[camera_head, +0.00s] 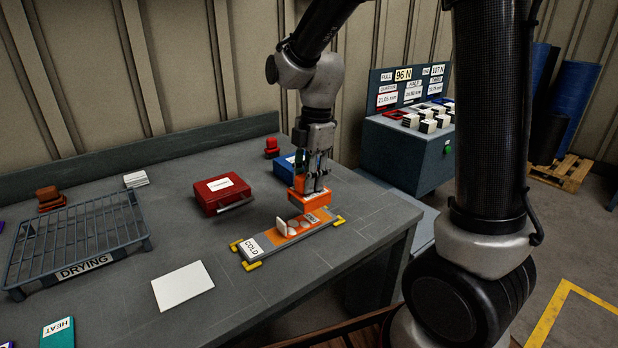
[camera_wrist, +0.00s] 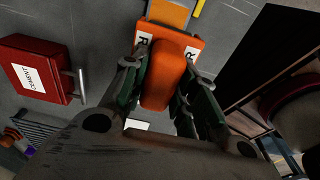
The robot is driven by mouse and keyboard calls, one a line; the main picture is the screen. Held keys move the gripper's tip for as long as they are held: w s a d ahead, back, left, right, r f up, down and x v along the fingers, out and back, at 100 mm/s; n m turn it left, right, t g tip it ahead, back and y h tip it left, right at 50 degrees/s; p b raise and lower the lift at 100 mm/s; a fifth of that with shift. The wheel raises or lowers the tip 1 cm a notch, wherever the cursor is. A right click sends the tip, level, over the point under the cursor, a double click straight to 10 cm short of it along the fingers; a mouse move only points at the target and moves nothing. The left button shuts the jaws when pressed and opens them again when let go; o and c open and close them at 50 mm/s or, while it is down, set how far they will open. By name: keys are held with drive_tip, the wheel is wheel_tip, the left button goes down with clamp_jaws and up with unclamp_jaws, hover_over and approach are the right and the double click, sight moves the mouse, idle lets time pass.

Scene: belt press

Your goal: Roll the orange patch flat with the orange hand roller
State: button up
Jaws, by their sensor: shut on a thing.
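My gripper (camera_head: 316,185) is shut on the orange hand roller (camera_head: 309,199) and holds it upright over the right part of a plate labelled COLD (camera_head: 251,246). The wrist view shows the roller's orange handle (camera_wrist: 165,78) between my fingers (camera_wrist: 163,88), with a wider orange body marked R beyond it. The orange patch (camera_head: 274,238) lies along the plate, with pale round shapes on it. In the wrist view, orange-yellow material (camera_wrist: 167,12) shows past the roller body. I cannot tell whether the roller touches the patch.
A red case (camera_head: 222,193) stands left of the plate, with a blue box (camera_head: 285,167) behind. A white sheet (camera_head: 183,286) and a drying rack (camera_head: 85,265) lie further left. Yellow corner pieces (camera_head: 252,265) frame the plate near the table's right edge. A test bench (camera_head: 400,155) stands beyond.

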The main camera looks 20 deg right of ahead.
sight(304, 197)
drive_tip(key=shift+f, duration=2.5)
drive_tip(key=shift+s+a+r, duration=0.1)
drive_tip(key=shift+s+a, duration=0.1)
drive_tip(key=shift+a, duration=0.4)
drive_tip(key=shift+a, duration=0.1)
drive_tip(key=shift+s+a, duration=0.2)
drive_tip(key=shift+a, duration=0.3)
drive_tip(key=shift+d, duration=0.2)
drive_tip(key=shift+w+d, duration=0.1)
drive_tip(key=shift+d, duration=0.15)
